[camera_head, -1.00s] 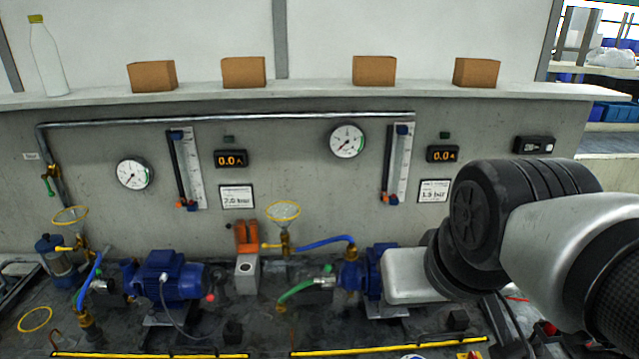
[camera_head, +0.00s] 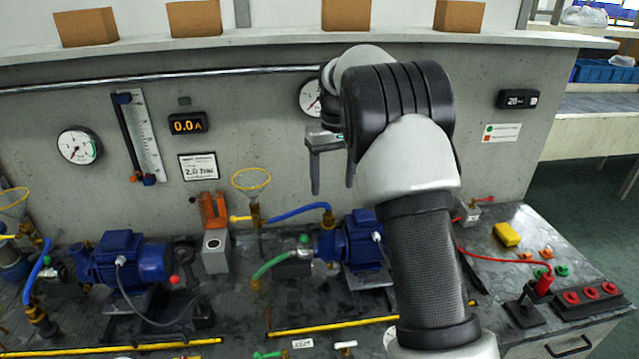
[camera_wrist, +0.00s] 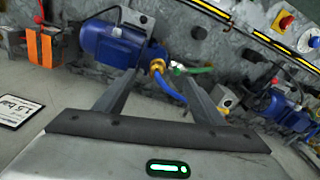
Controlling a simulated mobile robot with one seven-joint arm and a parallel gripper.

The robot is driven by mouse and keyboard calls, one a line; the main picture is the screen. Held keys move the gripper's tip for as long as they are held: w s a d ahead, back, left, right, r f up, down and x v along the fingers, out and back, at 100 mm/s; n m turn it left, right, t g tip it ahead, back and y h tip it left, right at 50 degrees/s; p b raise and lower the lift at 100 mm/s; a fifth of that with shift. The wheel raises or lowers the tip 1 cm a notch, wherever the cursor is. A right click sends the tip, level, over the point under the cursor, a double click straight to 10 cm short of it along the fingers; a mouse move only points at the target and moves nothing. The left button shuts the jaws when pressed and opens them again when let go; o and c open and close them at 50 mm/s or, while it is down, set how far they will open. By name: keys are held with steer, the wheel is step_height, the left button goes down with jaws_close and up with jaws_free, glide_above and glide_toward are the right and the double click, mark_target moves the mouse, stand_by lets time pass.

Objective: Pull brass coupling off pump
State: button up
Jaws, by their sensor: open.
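The right blue pump (camera_head: 362,238) stands on the bench in the head view. It also shows at the top of the wrist view (camera_wrist: 112,46). A brass coupling (camera_wrist: 157,66) sits at the pump's end, where a blue hose (camera_wrist: 170,88) meets it. In the head view the brass coupling (camera_head: 329,219) is small, at the end of the blue hose. My gripper (camera_head: 332,188) is open and empty, fingers pointing down, above the coupling and clear of it. In the wrist view the coupling appears between the fingers (camera_wrist: 160,84), beyond their tips.
A green hose (camera_head: 272,264) with a valve runs left of the pump. A second blue pump (camera_head: 125,262), an orange-topped grey block (camera_head: 213,245) and a yellow ring funnel (camera_head: 251,180) stand further left. Red sockets (camera_head: 590,294) and a yellow box (camera_head: 506,235) lie right. A wall with gauges stands behind.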

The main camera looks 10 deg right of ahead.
glide_above(329, 210)
steer(key=shift+g, duration=0.3)
step_height(329, 210, down, 5)
steer(key=shift+w+f, duration=0.1)
steer(key=shift+f+b, duration=2.15)
steer(key=shift+b, duration=0.3)
steer(key=shift+f, duration=0.2)
steer(key=shift+f+p, duration=0.1)
steer(key=shift+p, duration=0.6)
steer(key=shift+f, duration=0.25)
steer(key=shift+f+b, duration=0.3)
steer(key=shift+f, duration=0.4)
steer(key=shift+p, duration=0.3)
steer(key=shift+c, duration=0.3)
